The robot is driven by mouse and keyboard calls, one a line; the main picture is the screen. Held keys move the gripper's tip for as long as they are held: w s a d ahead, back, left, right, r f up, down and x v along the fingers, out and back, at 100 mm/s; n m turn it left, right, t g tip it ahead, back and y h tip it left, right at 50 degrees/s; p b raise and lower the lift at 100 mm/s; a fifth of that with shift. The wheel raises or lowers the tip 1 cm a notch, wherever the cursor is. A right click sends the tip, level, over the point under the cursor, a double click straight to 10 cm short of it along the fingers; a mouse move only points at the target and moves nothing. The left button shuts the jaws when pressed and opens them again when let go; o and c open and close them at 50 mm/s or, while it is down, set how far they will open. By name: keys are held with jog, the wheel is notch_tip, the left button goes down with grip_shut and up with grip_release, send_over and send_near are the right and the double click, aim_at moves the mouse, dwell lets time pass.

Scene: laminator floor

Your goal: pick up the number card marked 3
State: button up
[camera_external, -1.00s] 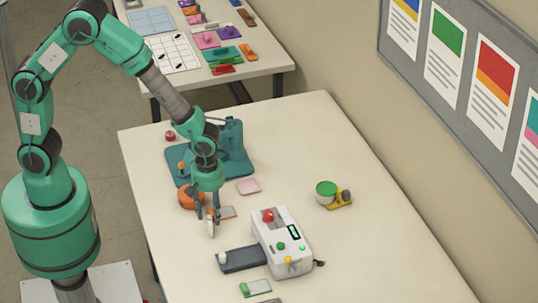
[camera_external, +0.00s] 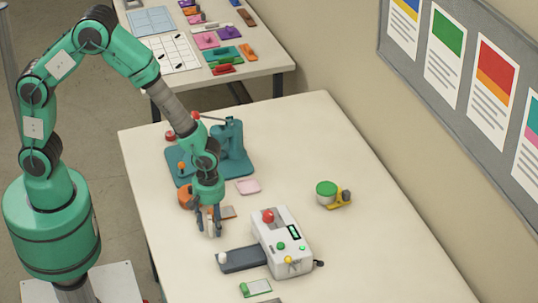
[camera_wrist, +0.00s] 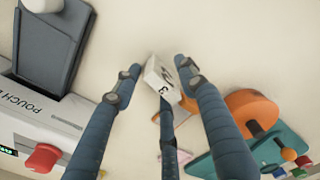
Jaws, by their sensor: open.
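The white number card marked 3 (camera_wrist: 155,73) lies in the middle of the wrist view, its dark mark partly readable. It shows as a small white shape (camera_external: 210,228) in the outside view, partly hidden by my fingers. My gripper (camera_wrist: 158,79) is open, with one blue finger to the left of the card and one to its right. A third finger reaches up from below toward the card. I see gaps at the sides, but cannot tell whether the third finger touches it. In the outside view my gripper (camera_external: 209,225) points down at the table around the card.
A white pouch laminator (camera_external: 283,245) with a dark tray (camera_external: 243,260) stands close to the right. A teal press (camera_external: 235,165) and an orange round part (camera_external: 186,196) are just behind. A pink card (camera_external: 248,187) and a green roll (camera_external: 327,188) lie farther off.

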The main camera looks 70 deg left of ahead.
grip_shut()
jog(key=shift+r, duration=0.15)
dwell(0.4)
jog(key=shift+r, duration=0.5)
notch_tip(320, 180, up, 2)
jog(key=shift+r+p, duration=0.15)
jog(key=shift+p, duration=0.35)
jog(key=s+a, duration=0.2)
jog(key=s, duration=0.3)
jog(key=s+a+r+p, duration=0.1)
jog(key=s+a, duration=0.1)
jog(key=s, duration=0.3)
jog(key=s+a, duration=0.2)
jog(key=s, duration=0.2)
jog(key=shift+s+r+p, duration=0.2)
jog(key=shift+s+p, duration=0.2)
